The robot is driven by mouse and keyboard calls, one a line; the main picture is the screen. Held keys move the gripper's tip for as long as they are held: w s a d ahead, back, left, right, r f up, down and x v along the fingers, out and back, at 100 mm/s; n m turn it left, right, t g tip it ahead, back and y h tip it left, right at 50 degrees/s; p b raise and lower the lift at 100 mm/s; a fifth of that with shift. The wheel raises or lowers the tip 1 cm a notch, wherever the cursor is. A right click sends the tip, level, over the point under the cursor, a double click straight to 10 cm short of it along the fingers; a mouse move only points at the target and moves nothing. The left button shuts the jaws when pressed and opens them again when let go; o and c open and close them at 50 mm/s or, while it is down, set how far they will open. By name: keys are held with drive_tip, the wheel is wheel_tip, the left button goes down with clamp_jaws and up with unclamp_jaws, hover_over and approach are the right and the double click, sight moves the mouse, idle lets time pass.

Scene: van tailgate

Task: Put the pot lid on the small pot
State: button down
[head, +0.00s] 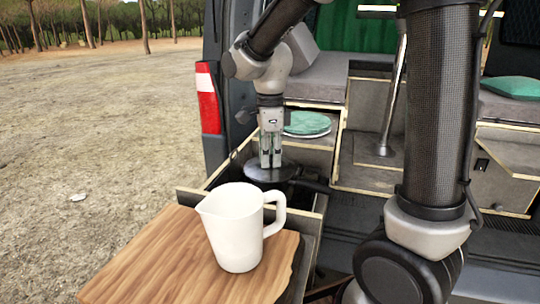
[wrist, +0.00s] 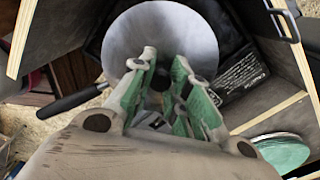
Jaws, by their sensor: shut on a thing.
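The pot lid (head: 258,174) is a dark grey disc, held level under my gripper (head: 271,163). In the wrist view the lid (wrist: 135,38) is a pale grey round below the green-padded fingers (wrist: 165,92), which are shut on its knob. A black handle (head: 316,186) sticks out from under the lid to the right; the handle (wrist: 75,101) also shows at lower left in the wrist view. It seems to belong to the small pot, whose body is hidden under the lid. I cannot tell whether lid and pot touch.
A white jug (head: 236,232) stands on a wooden board (head: 150,270) in front of the drawer (head: 190,196). A plate with green cloth (head: 307,123) lies behind, to the right. In the wrist view a black appliance (wrist: 238,75) and drawer walls surround the lid.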

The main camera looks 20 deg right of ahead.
drive_tip(key=c, duration=1.3)
unclamp_jaws()
drive_tip(key=shift+o, duration=0.5)
drive_tip(key=o, duration=0.4)
drive_tip(key=shift+r, duration=3.55)
